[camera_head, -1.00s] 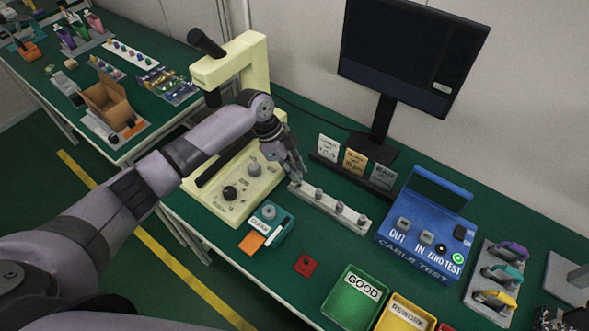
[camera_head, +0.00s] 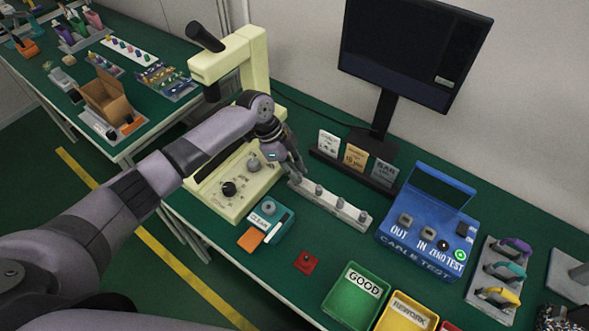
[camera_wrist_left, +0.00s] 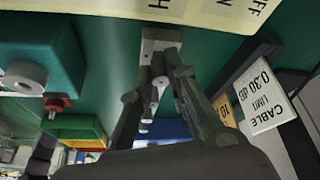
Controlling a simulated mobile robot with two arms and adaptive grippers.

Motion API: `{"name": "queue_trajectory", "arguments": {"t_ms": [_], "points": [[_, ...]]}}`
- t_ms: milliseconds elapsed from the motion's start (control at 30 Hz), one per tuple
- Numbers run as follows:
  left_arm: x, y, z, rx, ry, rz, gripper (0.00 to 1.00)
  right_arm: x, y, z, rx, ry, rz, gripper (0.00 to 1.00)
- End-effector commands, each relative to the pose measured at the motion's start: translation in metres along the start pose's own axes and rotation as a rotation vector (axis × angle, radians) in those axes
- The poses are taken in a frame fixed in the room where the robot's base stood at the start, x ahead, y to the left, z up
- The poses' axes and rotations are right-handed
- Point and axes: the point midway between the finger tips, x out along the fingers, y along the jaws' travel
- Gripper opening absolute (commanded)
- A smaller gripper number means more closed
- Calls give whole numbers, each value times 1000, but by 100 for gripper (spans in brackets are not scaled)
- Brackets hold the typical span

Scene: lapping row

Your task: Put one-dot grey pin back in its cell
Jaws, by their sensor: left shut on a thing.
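My left gripper (camera_head: 295,177) is at the left end of a pale strip (camera_head: 332,204) that holds several grey pins in a row. The strip also shows between and beyond the fingers in the left wrist view (camera_wrist_left: 160,40). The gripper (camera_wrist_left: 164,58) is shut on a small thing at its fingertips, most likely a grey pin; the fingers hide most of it. I cannot make out any dots. Other grey pins (camera_head: 340,205) stand upright in the strip to the right of the fingers. My right gripper is not in view.
A cream microscope-like stand (camera_head: 228,187) is close left of the gripper. Label cards (camera_head: 355,157) and a monitor (camera_head: 415,50) stand behind. The blue cable tester (camera_head: 428,235) is right. A teal box (camera_head: 271,221), red block (camera_head: 306,262) and green bin (camera_head: 357,297) lie in front.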

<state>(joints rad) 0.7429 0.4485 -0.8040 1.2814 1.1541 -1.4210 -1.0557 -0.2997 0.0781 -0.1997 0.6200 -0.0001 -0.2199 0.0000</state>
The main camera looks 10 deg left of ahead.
Motion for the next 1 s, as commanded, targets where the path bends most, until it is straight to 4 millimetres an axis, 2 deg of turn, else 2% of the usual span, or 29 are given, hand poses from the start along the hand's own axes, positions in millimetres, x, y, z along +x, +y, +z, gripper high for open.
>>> {"name": "queue_trajectory", "arguments": {"t_ms": [200,233,567,867,1000], "points": [[6,0,2,0,0,0,0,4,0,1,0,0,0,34],[5,0,2,0,0,0,17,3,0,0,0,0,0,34],[4,0,2,0,0,0,39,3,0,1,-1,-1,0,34],[3,0,2,0,0,-1,39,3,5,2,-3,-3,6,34],[-9,-1,2,1,0,-3,39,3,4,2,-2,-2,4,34]]}}
